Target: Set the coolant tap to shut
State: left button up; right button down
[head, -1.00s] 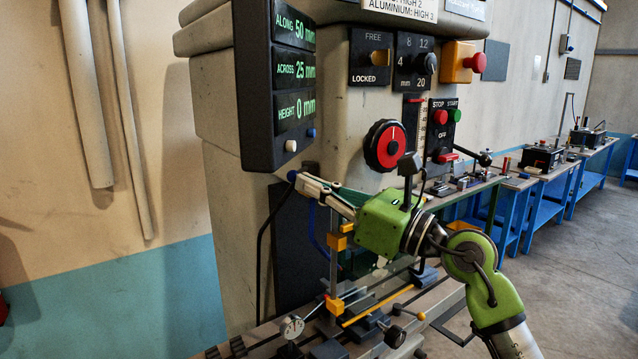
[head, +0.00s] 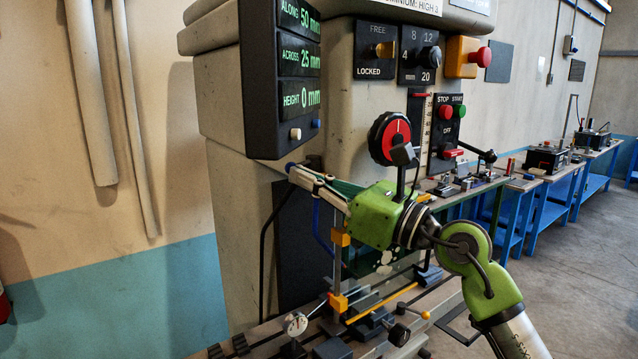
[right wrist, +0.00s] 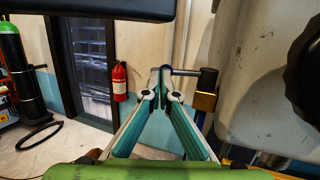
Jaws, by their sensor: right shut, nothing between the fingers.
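The coolant tap shows in the right wrist view as a brass body (right wrist: 205,101) with a dark cap and a dark bar handle pointing left. In the head view its dark top (head: 314,161) is partly hidden beside the column, under the readout box. A small blue tip (head: 290,166) shows at the end of my right gripper (head: 299,172); it may be the handle's end. My right gripper is shut and empty, and its fingertips (right wrist: 161,76) are at the handle's left end. I cannot tell whether they touch it. My left gripper is not in view.
The readout box (head: 281,75) hangs just above my right gripper. A red and black dial (head: 391,138) stands behind my right arm. The machine table with a dial gauge (head: 295,323) lies below. A fire extinguisher (right wrist: 119,81) hangs on the far wall.

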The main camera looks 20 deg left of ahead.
jog(key=shift+a+b, duration=0.75)
jog(key=shift+a, duration=0.7)
jog(key=shift+f, duration=0.1)
